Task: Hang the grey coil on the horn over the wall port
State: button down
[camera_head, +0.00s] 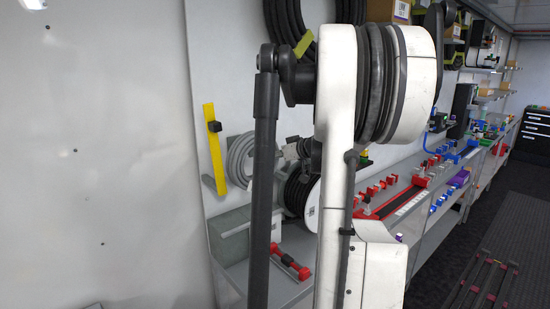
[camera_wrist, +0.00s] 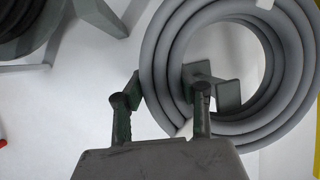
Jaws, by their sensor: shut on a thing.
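The grey coil (camera_wrist: 160,60), a bundle of several thick loops, fills the upper right of the wrist view. It also shows near the wall in the head view (camera_head: 238,160). My gripper (camera_wrist: 166,90) is shut on the coil's left side, with one finger outside the ring and the other inside it. A flat grey-green piece (camera_wrist: 229,95) shows inside the ring beside the right finger; I cannot tell whether it is part of a hanger. In the head view my arm hides much of the gripper. I cannot make out the horn or the wall port for certain.
A yellow upright bar (camera_head: 213,150) with a black block stands left of the coil. A black hose reel (camera_head: 300,192) stands to its right. A grey-green box (camera_head: 230,235) and a red tool (camera_head: 290,262) sit on the shelf below. Black hose (camera_head: 285,22) hangs above.

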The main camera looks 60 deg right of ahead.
jog(key=d+b+x, duration=0.1)
jog(key=x, duration=0.5)
jog(key=shift+w+r, duration=0.15)
jog(key=shift+w, duration=0.25)
dwell(0.7)
dwell(0.6)
jog(key=c, duration=1.2)
grip_release()
jog(key=shift+c, duration=0.2)
jog(key=v, duration=1.2)
